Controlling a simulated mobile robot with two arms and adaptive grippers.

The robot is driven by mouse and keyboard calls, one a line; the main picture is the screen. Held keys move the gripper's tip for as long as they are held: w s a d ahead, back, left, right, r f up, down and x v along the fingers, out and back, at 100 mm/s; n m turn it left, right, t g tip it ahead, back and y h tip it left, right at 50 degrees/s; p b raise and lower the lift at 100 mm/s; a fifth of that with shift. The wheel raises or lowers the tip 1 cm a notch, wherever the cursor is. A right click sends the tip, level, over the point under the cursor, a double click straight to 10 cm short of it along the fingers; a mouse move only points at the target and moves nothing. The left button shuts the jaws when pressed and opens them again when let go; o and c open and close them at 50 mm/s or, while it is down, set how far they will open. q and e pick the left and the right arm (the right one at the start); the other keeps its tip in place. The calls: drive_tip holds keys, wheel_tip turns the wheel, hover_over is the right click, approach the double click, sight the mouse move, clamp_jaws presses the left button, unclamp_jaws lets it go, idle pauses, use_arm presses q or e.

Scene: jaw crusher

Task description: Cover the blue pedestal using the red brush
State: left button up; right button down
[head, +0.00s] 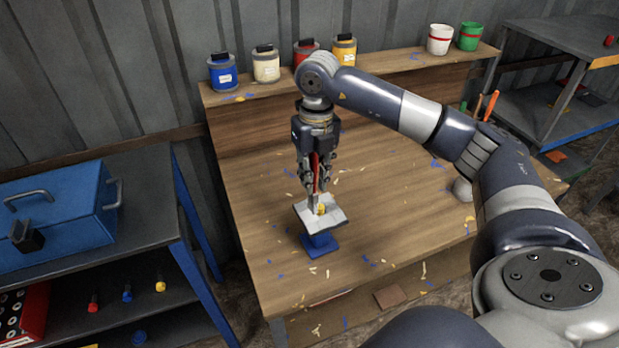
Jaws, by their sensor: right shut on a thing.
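The blue pedestal (319,244) stands on the wooden workbench, near its left front part. It carries a white and grey slab-like top (334,215) with a small yellow spot on it. My right gripper (316,186) points straight down above the pedestal and is shut on the red brush (316,170). The brush is upright, and its lower end is at or just above the white top; I cannot tell whether it touches. The gripper fingers hide part of the brush. My left gripper is not in view.
The workbench (390,215) is strewn with blue and yellow flecks. Paint cans, among them a blue one (222,72) and a red one (305,52), line the back shelf. A blue toolbox (60,205) sits on the left shelf. Handled tools (490,105) stand at the right.

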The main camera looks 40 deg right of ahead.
drive_tip(key=s+d+b, duration=0.1)
drive_tip(key=d, duration=0.6)
drive_tip(key=shift+s+d+f, duration=0.2)
drive_tip(key=shift+s+f, duration=0.05)
drive_tip(key=shift+f+b, duration=1.35)
drive_tip(key=shift+f, duration=0.45)
drive_tip(key=shift+f+b, duration=0.35)
drive_tip(key=shift+f, duration=0.15)
